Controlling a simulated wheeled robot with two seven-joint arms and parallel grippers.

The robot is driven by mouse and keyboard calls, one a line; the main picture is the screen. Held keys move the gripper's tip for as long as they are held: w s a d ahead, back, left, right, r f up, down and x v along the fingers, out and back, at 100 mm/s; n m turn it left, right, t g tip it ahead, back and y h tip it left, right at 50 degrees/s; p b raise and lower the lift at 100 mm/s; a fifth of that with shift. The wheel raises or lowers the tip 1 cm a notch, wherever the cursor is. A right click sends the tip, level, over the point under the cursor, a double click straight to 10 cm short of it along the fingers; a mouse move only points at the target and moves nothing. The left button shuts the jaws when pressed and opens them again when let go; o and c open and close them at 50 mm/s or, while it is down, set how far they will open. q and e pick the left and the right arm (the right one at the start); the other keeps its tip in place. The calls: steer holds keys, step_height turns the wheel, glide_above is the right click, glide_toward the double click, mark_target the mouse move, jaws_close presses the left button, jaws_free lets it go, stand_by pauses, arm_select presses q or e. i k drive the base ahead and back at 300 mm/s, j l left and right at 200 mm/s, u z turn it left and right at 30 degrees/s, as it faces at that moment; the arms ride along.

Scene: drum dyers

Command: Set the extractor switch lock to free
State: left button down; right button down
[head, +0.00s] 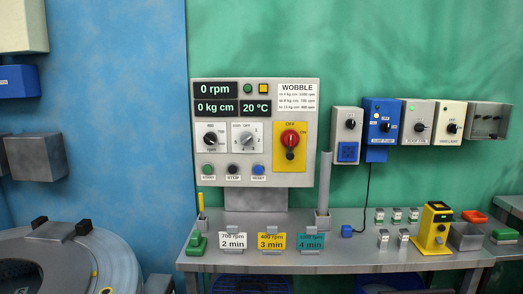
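A grey control panel (207,130) stands at the back of the bench, with displays reading 0 rpm, 0 kg cm and 20 °C. On its right side is a yellow plate (279,168) marked OFF at the top, with a further marking at the right. A red rotary switch (290,138) sits on this plate, its handle looking upright. A small dark round part (290,155) sits just below the red switch; it may be the lock, but its setting is too small to tell. Neither of my grippers can be made out in the head view.
The metal bench (350,258) carries white, yellow and teal cards, a yellow-black device (433,228), a green block (197,243) and several small clips. Switch boxes, including a blue one (381,121), line the wall at right. A round drum machine (112,262) stands at lower left.

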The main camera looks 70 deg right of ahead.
mark_target(290, 155)
steer(key=z, duration=2.35)
